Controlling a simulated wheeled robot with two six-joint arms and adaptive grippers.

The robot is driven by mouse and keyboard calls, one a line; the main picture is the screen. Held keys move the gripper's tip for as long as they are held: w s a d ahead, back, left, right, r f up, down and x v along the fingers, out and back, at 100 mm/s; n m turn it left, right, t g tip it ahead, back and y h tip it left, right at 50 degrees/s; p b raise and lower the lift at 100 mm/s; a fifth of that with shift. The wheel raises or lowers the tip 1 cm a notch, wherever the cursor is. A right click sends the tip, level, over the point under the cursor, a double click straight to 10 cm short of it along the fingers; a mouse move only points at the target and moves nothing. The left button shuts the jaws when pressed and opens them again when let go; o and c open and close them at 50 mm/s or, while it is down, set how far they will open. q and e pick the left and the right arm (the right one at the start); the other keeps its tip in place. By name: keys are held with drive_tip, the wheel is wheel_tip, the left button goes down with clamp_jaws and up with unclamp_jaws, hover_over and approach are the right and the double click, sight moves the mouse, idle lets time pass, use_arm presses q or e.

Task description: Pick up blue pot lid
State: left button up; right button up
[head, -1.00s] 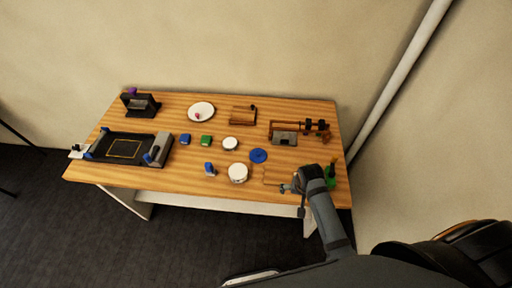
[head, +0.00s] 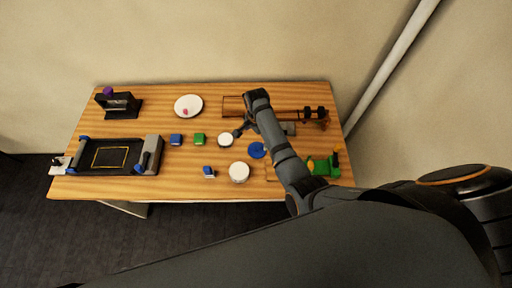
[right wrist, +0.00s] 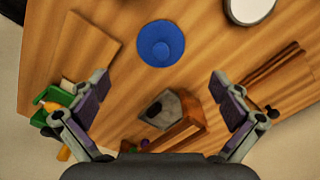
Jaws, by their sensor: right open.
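The blue pot lid (head: 257,150) is a round blue disc lying flat on the wooden table, right of the middle, close beside my right forearm. In the right wrist view the blue lid (right wrist: 160,43) shows whole, with a raised round centre, ahead of the fingertips. My right gripper (head: 238,132) is open and empty above the table, near a round white-topped jar (head: 226,139). In the right wrist view the gripper's two fingers (right wrist: 160,90) are wide apart, with bare wood and a grey block between them. My left gripper is not in view.
A second white round jar (head: 239,172) stands near the front edge. A white plate (head: 188,106) is behind. Green parts (head: 324,166) stand at the right. Bare wood surrounds much of the lid.

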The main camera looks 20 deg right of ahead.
sight(257, 147)
drive_tip(key=shift+s+d+f, duration=0.1)
drive_tip(key=shift+d+f, duration=0.1)
drive_tip(key=shift+f, duration=1)
drive_tip(key=shift+w+f, duration=0.25)
drive_tip(key=shift+f, duration=0.1)
drive_tip(key=shift+a+f, duration=0.1)
drive_tip(key=shift+f, duration=0.2)
wheel_tip(257, 147, down, 5)
drive_tip(key=b, duration=0.5)
drive_tip(key=shift+r, duration=0.25)
drive_tip(key=shift+s+r, duration=0.1)
drive_tip(key=c, duration=2.1)
